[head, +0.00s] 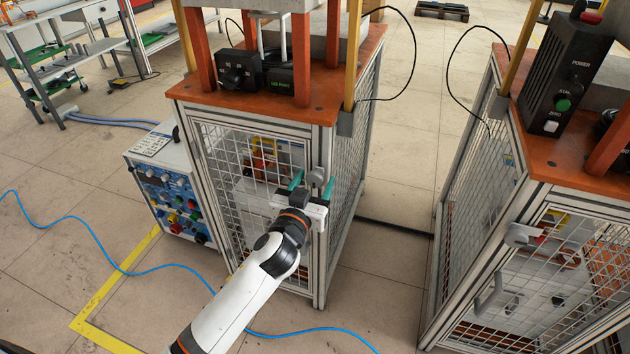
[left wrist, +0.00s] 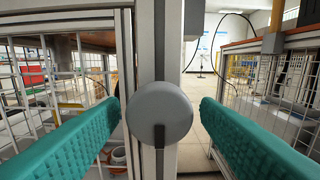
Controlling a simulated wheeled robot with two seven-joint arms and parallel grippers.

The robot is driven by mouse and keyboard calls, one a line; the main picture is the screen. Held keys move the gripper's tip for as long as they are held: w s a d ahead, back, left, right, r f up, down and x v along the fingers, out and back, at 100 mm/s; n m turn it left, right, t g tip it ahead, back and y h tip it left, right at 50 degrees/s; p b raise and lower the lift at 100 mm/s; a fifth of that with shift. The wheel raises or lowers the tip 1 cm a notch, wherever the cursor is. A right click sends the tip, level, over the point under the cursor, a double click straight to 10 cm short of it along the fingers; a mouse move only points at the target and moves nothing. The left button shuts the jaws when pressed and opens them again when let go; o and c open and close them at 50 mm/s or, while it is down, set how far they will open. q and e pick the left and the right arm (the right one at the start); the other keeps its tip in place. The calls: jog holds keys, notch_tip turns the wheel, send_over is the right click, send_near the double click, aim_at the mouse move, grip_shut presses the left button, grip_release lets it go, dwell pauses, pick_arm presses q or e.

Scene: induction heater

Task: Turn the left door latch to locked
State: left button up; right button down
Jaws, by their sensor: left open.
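The left door latch shows as a grey rounded knob (head: 316,176) on the right post of the left cabinet's mesh door (head: 225,170). In the left wrist view the knob (left wrist: 159,115) is large and central, with a dark slot at its lower edge. My left gripper (head: 313,180) is at the door, its teal fingers open on either side of the knob. In the left wrist view there is a visible gap between each finger and the knob. How far the fingers reach past it is hard to tell. My right gripper is not in view.
A second cabinet with an orange top (head: 575,170) stands to the right, with its own latch (head: 519,236) and door handle (head: 490,293). A blue control box (head: 170,190) stands left of the left cabinet. A blue cable (head: 110,262) crosses the floor. An open aisle lies between the cabinets.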

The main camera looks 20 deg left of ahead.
pick_arm(q)
jog(key=shift+w, duration=0.55)
jog(key=c, duration=0.9)
jog(key=shift+c, duration=0.2)
